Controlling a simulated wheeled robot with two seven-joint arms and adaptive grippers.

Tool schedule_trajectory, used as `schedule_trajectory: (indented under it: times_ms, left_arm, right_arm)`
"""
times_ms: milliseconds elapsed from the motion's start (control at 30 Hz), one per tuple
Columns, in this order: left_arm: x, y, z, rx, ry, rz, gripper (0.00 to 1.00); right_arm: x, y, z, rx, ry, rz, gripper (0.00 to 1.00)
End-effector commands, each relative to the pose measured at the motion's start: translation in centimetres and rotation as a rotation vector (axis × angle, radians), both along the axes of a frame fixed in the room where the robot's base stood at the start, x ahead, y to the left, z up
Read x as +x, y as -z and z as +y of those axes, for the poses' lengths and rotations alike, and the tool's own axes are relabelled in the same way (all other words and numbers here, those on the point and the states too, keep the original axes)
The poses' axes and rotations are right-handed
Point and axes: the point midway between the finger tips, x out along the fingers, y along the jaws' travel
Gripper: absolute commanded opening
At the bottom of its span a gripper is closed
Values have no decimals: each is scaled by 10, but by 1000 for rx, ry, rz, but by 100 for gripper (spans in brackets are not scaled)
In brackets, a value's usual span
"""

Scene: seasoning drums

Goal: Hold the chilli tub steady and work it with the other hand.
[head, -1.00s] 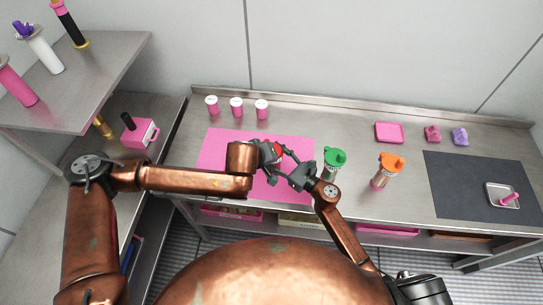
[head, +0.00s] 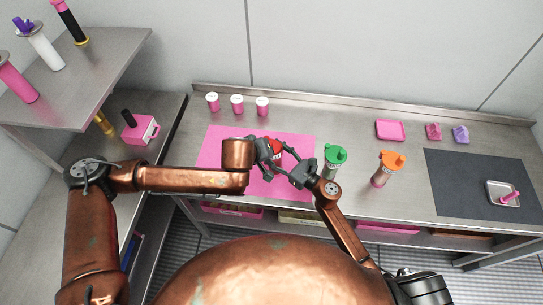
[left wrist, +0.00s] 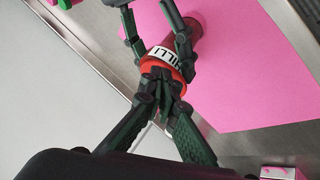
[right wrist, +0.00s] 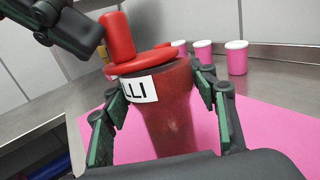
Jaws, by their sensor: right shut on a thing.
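The chilli tub (right wrist: 165,120) is dark red with a white label partly reading "LLI". It stands over the pink mat (head: 225,165). Its red lid (right wrist: 152,63) carries a raised red cylinder (right wrist: 118,35). The lid shows in the head view (head: 276,145). My right gripper (right wrist: 160,92) is shut on the tub body, one finger on each side. My left gripper (left wrist: 166,88) has its fingertips close together, shut, right over the lid's edge. It shows at the top left in the right wrist view, beside the red cylinder. Whether it touches the lid I cannot tell.
A green-lidded shaker (head: 334,160) stands just right of my right gripper. An orange-lidded shaker (head: 387,168) is farther right. Several pink-and-white cups, including one at the left (head: 212,102), line the back. A dark mat (head: 460,185) covers the right end.

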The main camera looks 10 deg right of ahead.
Motion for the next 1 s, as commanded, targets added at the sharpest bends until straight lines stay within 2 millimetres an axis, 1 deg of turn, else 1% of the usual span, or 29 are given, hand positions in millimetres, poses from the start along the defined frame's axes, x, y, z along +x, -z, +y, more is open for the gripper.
schedule_trajectory:
  times_ms: [33, 100, 200, 300, 400, 500, 700, 1000]
  left_arm:
    - [-10, 2, 6, -1, 2, 6, 0]
    - [-25, 0, 12, -7, 8, 7, 0]
    - [-39, -23, 8, -11, 16, 1, 0]
    - [-53, -41, 7, -11, 15, 3, 0]
    - [-65, -57, 6, -11, 16, 2, 0]
    - [-74, -69, 6, -11, 17, 3, 0]
    - [-83, -81, 6, -10, 15, 5, 0]
    - [-85, -82, 5, -10, 17, 5, 0]
  right_arm:
    - [-1, 5, 0, -1, -1, 8, 20]
    - [-1, 5, 0, -1, 0, 9, 20]
    - [0, 6, 0, -1, 1, 9, 20]
    - [0, 6, 0, -2, 2, 10, 20]
    - [0, 6, 0, -2, 3, 10, 20]
    - [0, 6, -1, -2, 4, 10, 20]
    - [1, 6, -1, -3, 6, 10, 20]
    - [1, 6, -2, -4, 8, 11, 20]
